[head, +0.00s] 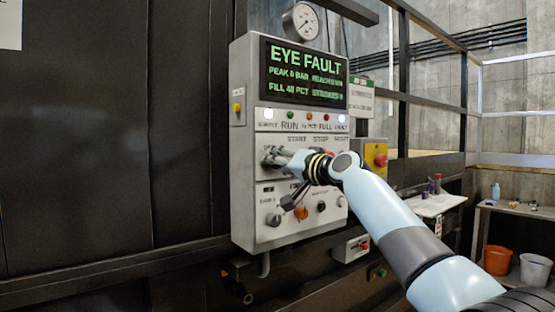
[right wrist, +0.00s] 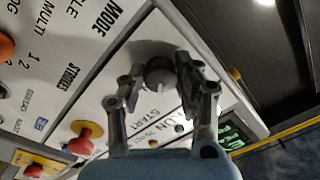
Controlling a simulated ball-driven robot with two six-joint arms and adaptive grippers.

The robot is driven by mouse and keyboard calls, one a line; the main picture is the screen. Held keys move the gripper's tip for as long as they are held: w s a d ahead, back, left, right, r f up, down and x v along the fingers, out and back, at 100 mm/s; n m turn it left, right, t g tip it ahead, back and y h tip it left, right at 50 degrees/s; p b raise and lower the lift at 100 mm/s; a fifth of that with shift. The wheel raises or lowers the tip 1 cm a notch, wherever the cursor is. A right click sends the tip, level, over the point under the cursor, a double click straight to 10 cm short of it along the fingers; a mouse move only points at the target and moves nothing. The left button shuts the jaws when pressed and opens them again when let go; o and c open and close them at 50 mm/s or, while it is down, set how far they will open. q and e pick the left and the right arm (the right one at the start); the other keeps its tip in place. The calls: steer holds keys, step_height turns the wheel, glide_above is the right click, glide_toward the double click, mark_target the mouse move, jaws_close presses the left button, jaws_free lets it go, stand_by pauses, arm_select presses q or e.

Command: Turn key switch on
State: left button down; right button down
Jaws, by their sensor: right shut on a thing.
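The control panel (head: 241,190) is a light grey box on the dark machine wall, with a screen (head: 305,75) reading "EYE FAULT" in green. My right gripper (head: 274,158) is at the left of the panel's START/STOP row and hides most of the control there. In the right wrist view, a round dark grey knob with a lighter raised part, apparently the key switch (right wrist: 160,75), sits between the two fingers of my right gripper (right wrist: 162,88), which is shut on it. The exact turn position is hard to read. My left gripper is not in view.
Below the gripper are a grey selector knob (head: 272,220), an orange knob (head: 302,213) and a black knob (head: 321,206). A yellow box with a red button (head: 377,158) stands to the right. White lamps glow under the screen. An orange bucket (head: 498,260) stands far right.

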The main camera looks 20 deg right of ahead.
steer(key=shift+m+p, duration=0.3)
steer(key=shift+m, duration=0.5)
steer(key=c, duration=0.9)
jaws_free()
steer(key=shift+c, duration=0.2)
steer(key=v, duration=1.2)
